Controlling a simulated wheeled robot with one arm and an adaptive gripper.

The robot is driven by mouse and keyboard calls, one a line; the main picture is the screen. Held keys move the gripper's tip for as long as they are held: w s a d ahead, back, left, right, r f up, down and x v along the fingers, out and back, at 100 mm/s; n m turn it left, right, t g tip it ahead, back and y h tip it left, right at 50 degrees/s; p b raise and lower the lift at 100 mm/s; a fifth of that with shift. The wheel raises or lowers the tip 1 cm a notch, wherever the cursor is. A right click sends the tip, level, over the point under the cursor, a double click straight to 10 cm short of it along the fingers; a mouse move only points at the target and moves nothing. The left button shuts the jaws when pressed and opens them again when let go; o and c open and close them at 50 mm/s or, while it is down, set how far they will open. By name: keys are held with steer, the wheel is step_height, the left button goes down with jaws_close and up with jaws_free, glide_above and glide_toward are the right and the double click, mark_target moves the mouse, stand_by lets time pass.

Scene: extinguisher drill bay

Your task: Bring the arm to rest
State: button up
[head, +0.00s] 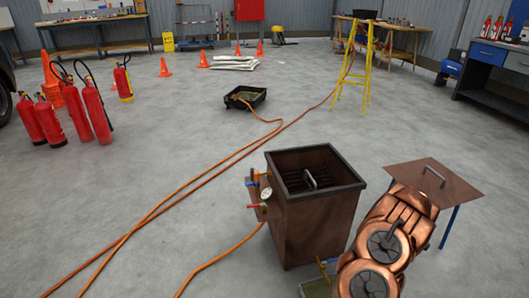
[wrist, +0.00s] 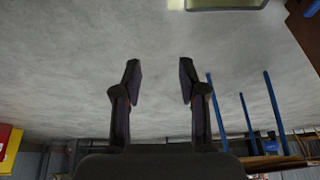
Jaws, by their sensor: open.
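My gripper (wrist: 159,68) shows in the wrist view. Its two dark fingers are spread apart with nothing between them, only grey floor behind. In the head view my copper-coloured arm is folded at the lower right, in front of a small brown-topped table; the gripper's fingers cannot be made out there. A brown open-topped metal box (head: 312,222) stands on the floor left of my arm, with a dark rim, a handle showing inside, and a gauge and valves on its left side. The brown plate (head: 447,188) with a handle lies right of it, on blue legs.
A shallow tray (head: 316,288) sits at the box's foot, partly hidden by my arm. Orange hoses (head: 150,215) cross the floor. Red extinguishers (head: 95,108) stand at left, a black pan (head: 245,97) and yellow stand (head: 364,70) farther back. Open floor lies left of the box.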

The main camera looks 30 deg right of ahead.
steer(key=w+a+r+n+t+y, duration=0.2)
steer(key=w+a+r+n, duration=0.1)
steer(key=w+a+r, duration=0.6)
steer(key=w+a+r+n+t+y, duration=0.1)
steer(key=w+a+r+n+t, duration=0.15)
steer(key=w+a+r, duration=0.6)
steer(key=w+a+r+n+y, duration=0.2)
steer(key=a+r+n, duration=0.1)
steer(key=a+r, duration=0.3)
steer(key=w+a+r+n+y, duration=0.2)
steer(key=w+a+r+n, duration=0.15)
steer(key=a, duration=0.45)
steer(key=s+a+r+n+g, duration=0.4)
steer(key=s+a+r+n, duration=0.1)
steer(key=s+a+r, duration=0.7)
steer(key=s+r+n+g+h, duration=0.1)
steer(key=s+r+n, duration=0.15)
steer(key=s, duration=0.65)
steer(key=s+r+n+g+h, duration=0.1)
steer(key=s+r+g+h, duration=0.15)
steer(key=s, duration=0.75)
step_height(320, 180, up, 26)
steer(key=t+p, duration=0.1)
steer(key=p, duration=2.3)
steer(key=shift+s+t+y, duration=0.15)
steer(key=shift+t+y, duration=0.25)
steer(key=shift+y, duration=0.05)
